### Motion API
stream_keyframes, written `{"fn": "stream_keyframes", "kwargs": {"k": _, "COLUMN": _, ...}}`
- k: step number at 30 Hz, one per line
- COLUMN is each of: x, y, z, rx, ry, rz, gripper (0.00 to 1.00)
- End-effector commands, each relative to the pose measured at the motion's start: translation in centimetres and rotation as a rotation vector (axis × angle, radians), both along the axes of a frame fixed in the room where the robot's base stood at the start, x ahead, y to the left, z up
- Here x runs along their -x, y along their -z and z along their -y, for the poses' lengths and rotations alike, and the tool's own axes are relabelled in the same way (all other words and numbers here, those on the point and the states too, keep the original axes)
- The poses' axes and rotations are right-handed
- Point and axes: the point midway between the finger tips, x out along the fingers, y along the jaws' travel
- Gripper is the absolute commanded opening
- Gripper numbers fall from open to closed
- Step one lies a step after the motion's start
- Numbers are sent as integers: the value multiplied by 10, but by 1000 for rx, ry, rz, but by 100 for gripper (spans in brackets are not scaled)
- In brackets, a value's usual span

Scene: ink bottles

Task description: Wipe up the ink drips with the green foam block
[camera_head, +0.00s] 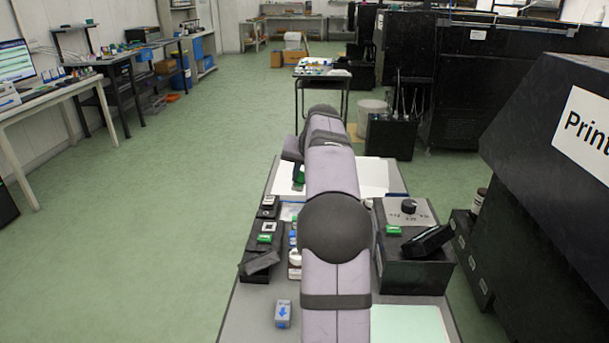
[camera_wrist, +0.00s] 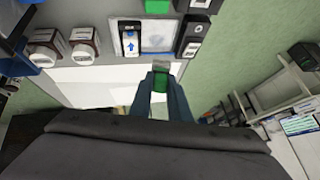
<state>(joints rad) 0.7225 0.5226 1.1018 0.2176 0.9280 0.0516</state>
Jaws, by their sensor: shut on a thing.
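My gripper (camera_wrist: 160,82) is shut on the green foam block (camera_wrist: 161,80), which shows between its fingertips in the wrist view. In the head view the gripper is beyond my arm, with a bit of the green block (camera_head: 299,177) showing under it, over the white sheet (camera_head: 374,178). I cannot tell whether the block touches the sheet. A pale grey panel (camera_wrist: 158,37) with a faint bluish smudge lies above the gripper in the wrist view; I cannot tell whether the smudge is ink. No other drips can be made out. My arm hides the middle of the table.
Several small bottles (camera_head: 294,257) stand left of my arm, beside dark blocks (camera_head: 262,238). A black box with a knob (camera_head: 409,207) stands on the right. A small grey box with a blue arrow (camera_head: 283,313) sits at the front left. A pale green sheet (camera_head: 410,325) lies front right.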

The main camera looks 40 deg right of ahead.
Motion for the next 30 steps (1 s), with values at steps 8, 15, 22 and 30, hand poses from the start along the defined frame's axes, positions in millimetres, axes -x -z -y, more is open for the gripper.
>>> {"fn": "stream_keyframes", "kwargs": {"k": 8, "x": 4, "y": 23, "z": -14, "rx": 11, "ry": -25, "rz": 37, "gripper": 0}}
{"fn": "stream_keyframes", "kwargs": {"k": 15, "x": 3, "y": 23, "z": -14, "rx": 25, "ry": -47, "rz": 80, "gripper": 0}}
{"fn": "stream_keyframes", "kwargs": {"k": 22, "x": 3, "y": 26, "z": -14, "rx": 26, "ry": -48, "rz": 81, "gripper": 0}}
{"fn": "stream_keyframes", "kwargs": {"k": 30, "x": 3, "y": 42, "z": -14, "rx": 24, "ry": -47, "rz": 81, "gripper": 0}}
